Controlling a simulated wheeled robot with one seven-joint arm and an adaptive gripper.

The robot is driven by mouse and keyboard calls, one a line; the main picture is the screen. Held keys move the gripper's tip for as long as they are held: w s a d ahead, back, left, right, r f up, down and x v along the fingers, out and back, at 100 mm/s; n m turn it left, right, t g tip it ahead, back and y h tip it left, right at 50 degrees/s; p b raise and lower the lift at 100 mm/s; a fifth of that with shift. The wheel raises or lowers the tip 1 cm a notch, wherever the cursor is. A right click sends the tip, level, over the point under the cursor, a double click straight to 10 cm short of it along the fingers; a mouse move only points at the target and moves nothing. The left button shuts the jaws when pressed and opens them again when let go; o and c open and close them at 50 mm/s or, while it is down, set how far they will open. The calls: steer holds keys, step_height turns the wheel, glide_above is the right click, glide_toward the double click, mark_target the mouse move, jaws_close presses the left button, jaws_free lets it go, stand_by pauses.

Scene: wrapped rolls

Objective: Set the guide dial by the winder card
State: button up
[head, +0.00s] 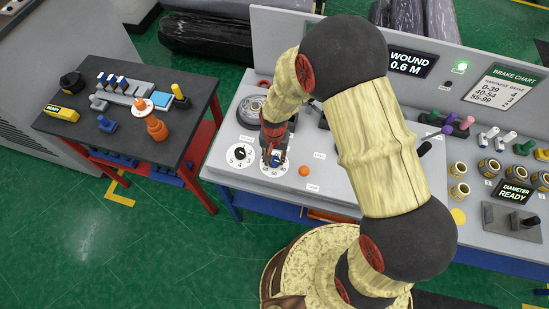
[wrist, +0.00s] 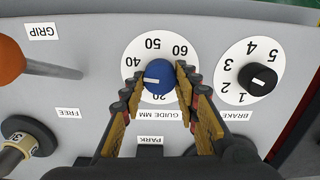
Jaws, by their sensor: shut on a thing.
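The guide dial, a blue knob (wrist: 160,76) on a white face (wrist: 133,48) labelled GUIDE MM, is in the middle of the wrist view. 40, 50 and 60 show on the face; part of the scale is hidden by the fingers. The knob's white mark lies on its left side in that view, a little below the 40. My gripper (wrist: 160,90) is shut on the knob, a finger on each side. In the head view my gripper (head: 273,156) is over the dial face (head: 276,171). I cannot pick out a winder card.
The black brake dial (wrist: 258,80), numbered 1 to 5, is close beside the guide dial. An orange-ended lever (wrist: 10,60) labelled GRIP stands nearby. The back panel holds a WOUND 0.6 M display (head: 408,63) and a brake chart (head: 501,88). A dark side table (head: 75,137) carries small parts.

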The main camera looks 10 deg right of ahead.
mark_target(274, 159)
steer(key=n, duration=0.4)
steer(key=shift+a+n+b, duration=0.1)
steer(key=shift+n+b, duration=0.3)
steer(key=shift+n, duration=1.7)
steer(key=o, duration=1.1)
steer(key=shift+o, duration=0.2)
step_height(274, 159, up, 12)
